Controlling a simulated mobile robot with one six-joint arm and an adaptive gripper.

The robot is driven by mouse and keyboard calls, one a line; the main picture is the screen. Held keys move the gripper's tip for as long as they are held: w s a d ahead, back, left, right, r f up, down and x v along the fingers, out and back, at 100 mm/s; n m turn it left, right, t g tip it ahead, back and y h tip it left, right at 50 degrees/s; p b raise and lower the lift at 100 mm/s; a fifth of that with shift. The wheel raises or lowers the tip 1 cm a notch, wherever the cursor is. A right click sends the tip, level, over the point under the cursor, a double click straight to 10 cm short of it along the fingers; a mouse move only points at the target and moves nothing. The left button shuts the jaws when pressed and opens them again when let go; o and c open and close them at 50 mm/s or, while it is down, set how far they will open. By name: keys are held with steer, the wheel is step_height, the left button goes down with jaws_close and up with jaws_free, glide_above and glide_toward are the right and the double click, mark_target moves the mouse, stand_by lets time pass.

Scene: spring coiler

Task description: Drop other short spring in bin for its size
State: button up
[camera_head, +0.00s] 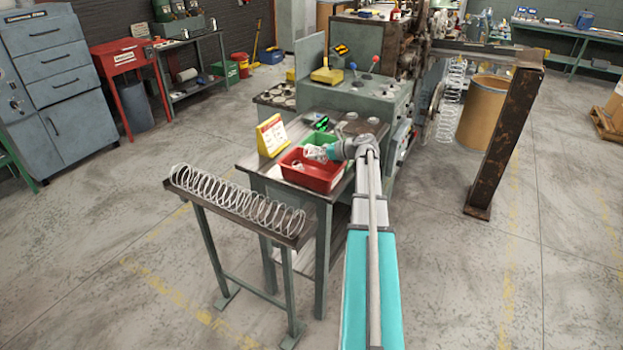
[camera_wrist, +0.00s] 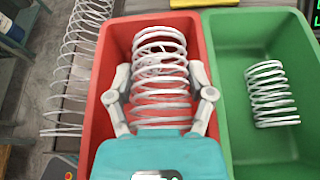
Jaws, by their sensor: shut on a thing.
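My gripper (camera_wrist: 160,76) is shut on a white coil spring (camera_wrist: 160,48) and holds it over the red bin (camera_wrist: 108,70). In the head view, my gripper (camera_head: 333,151) and the spring (camera_head: 316,153) are above the red bin (camera_head: 318,184) from the right. White coils low in the red bin show behind the held spring; I cannot tell if they belong to a second spring. A short white spring (camera_wrist: 271,93) lies in the green bin (camera_wrist: 228,100), right of the red bin. The green bin also shows in the head view (camera_head: 322,139).
A long spring (camera_head: 235,201) lies on a narrow rack (camera_head: 290,240) left of the bin table. A yellow and white sign (camera_head: 271,135) stands beside the bins. The green coiling machine (camera_head: 370,97) is behind.

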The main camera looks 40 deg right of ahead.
steer(key=shift+f+b, duration=0.6)
steer(key=shift+f, duration=0.3)
steer(key=o, duration=1.2)
steer(key=shift+o, duration=0.2)
steer(key=shift+r, duration=0.1)
